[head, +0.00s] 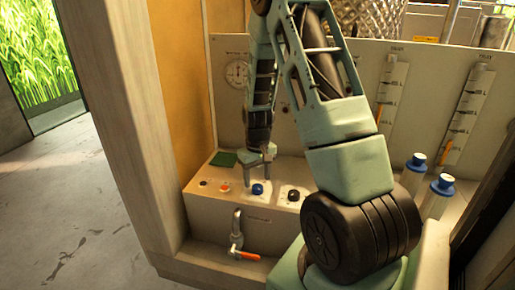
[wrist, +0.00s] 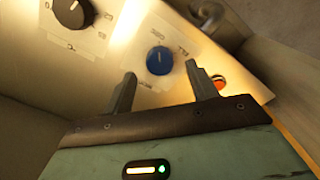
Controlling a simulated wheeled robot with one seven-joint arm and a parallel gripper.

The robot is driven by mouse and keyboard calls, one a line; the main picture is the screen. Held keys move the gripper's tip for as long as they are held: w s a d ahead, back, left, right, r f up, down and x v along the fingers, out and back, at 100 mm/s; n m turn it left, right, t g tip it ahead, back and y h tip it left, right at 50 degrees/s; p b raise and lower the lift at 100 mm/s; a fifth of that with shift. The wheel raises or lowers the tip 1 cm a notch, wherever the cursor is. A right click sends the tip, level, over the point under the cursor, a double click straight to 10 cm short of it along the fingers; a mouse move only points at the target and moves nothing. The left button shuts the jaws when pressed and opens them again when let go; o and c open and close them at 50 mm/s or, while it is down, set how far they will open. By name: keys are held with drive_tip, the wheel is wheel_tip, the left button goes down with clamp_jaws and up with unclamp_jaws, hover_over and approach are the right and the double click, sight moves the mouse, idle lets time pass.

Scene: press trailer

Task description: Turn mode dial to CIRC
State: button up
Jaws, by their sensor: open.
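A blue dial (head: 258,189) with a white pointer line sits on the slanted top of the control box; it also shows in the wrist view (wrist: 159,60). Its printed labels are too blurred to read surely. A black dial (head: 293,195) sits to its right and shows at top left of the wrist view (wrist: 73,13), with marks around it. I cannot tell from the labels which is the mode dial. My gripper (head: 259,168) points down just above the blue dial. In the wrist view its open fingers (wrist: 160,75) stand either side of the blue dial's near edge, apparently not touching it.
A red button (head: 225,188) is left of the blue dial, close to one finger in the wrist view (wrist: 219,84). A tap with an orange lever (head: 243,254) is on the box front. Two blue-capped bottles (head: 441,190) stand at right. A round gauge (head: 237,73) is on the back panel.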

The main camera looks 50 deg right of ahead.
sight(258, 186)
wheel_tip(258, 186, up, 14)
drive_tip(key=b, duration=0.1)
drive_tip(key=shift+r+b, duration=0.2)
drive_tip(key=shift+b, duration=0.15)
idle(0.4)
